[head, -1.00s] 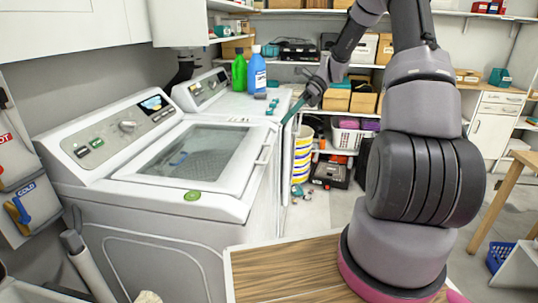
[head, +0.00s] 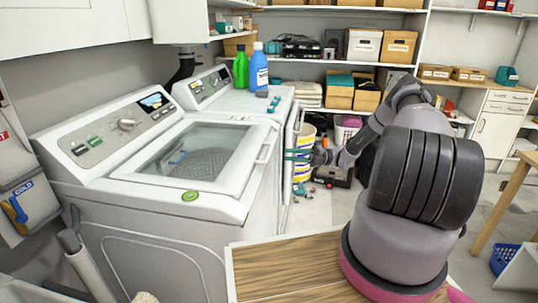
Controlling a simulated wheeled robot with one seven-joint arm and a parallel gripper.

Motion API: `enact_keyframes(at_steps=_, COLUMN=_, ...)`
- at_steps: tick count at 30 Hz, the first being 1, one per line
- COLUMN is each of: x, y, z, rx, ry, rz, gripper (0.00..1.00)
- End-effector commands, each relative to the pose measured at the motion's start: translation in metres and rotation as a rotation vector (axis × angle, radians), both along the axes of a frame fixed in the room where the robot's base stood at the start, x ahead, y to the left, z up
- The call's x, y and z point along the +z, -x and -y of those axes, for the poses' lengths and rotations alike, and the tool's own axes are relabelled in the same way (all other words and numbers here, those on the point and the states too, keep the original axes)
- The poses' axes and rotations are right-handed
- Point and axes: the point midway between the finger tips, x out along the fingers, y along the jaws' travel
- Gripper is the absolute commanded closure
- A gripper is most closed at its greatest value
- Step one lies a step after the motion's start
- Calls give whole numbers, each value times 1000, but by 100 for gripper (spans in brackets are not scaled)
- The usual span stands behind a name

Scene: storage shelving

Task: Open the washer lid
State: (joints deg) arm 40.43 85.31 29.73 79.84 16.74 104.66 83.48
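The white washer (head: 150,240) stands at the left, with its control panel (head: 110,130) along the back. Its lid (head: 195,155) has a large glass window and lies closed, flat on top. The lid handle (head: 266,149) is a white bar on the lid's right edge. My gripper (head: 292,155) is to the right of the handle, at about its height in the picture, pointing left. Its teal fingers appear a little apart with nothing between them. They look clear of the handle, though the depth gap is hard to judge.
A second white machine (head: 240,102) stands beyond, with a green bottle (head: 240,69) and a blue bottle (head: 258,70) on it. A striped bucket (head: 303,150) is behind my gripper. A wooden surface (head: 285,268) is in front. Shelves with boxes line the back.

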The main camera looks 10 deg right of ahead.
Motion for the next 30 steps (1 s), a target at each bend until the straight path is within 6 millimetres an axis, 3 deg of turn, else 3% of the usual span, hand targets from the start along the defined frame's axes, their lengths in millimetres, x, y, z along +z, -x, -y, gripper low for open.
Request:
enact_keyframes(at_steps=12, x=13, y=1, z=-75, rx=3, ry=0, rz=2, gripper=69)
enact_keyframes(at_steps=18, x=16, y=1, z=-90, rx=2, ry=1, rz=2, gripper=69)
enact_keyframes(at_steps=27, x=16, y=1, z=-92, rx=1, ry=2, rz=2, gripper=69)
enact_keyframes(at_steps=30, x=16, y=1, z=-92, rx=1, ry=2, rz=2, gripper=100)
